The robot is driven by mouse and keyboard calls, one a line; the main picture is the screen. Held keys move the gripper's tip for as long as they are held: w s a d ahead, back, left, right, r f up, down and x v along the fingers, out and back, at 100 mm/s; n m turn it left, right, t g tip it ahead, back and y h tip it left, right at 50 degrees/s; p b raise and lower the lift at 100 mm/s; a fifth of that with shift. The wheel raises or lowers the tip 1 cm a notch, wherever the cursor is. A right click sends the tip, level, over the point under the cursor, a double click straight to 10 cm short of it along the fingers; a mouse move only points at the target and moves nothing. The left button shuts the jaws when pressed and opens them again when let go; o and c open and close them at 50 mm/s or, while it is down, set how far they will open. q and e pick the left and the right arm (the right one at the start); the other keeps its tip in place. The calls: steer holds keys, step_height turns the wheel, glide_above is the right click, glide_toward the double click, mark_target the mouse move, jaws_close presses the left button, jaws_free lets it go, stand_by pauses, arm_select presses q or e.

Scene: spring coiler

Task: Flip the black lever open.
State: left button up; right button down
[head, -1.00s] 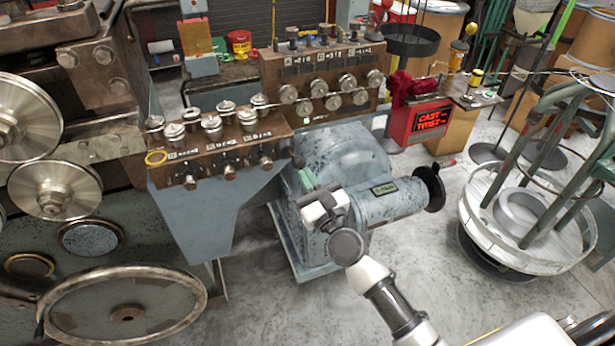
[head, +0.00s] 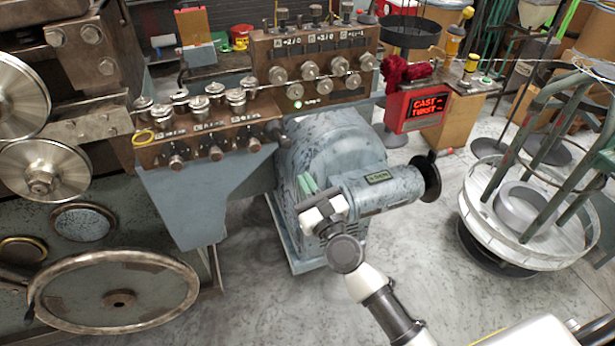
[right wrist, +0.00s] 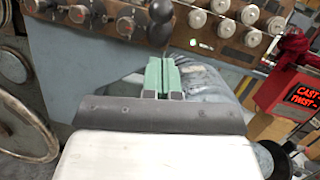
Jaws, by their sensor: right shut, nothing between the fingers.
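The black lever (right wrist: 160,12) has a round black knob on a short stem. In the right wrist view it stands at the top, just beyond my fingertips, at the lower edge of the brown control panel. In the head view it is dark and hard to make out near the panel's right end. My right gripper (head: 307,184) has pale green fingers, pressed together and empty. In the right wrist view the gripper (right wrist: 163,74) points toward the lever with a gap between them. My left gripper is not in view.
The brown control panel (head: 205,138) carries several knobs. A blue-grey motor housing (head: 335,150) with a black handwheel (head: 430,177) lies beneath and beside my right gripper. A red sign box (head: 418,108) stands behind. A round white reel stand (head: 480,215) is at right. Floor shows between.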

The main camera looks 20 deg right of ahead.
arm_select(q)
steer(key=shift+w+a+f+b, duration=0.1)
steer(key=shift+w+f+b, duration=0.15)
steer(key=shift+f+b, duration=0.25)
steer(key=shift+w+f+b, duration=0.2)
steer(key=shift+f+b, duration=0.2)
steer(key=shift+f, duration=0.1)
arm_select(e)
steer(key=v, duration=0.8)
steer(key=shift+s+a+r, duration=0.15)
steer(key=shift+r, duration=0.25)
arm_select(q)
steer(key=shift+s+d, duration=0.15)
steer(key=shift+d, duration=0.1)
arm_select(e)
steer(key=shift+f, duration=0.1)
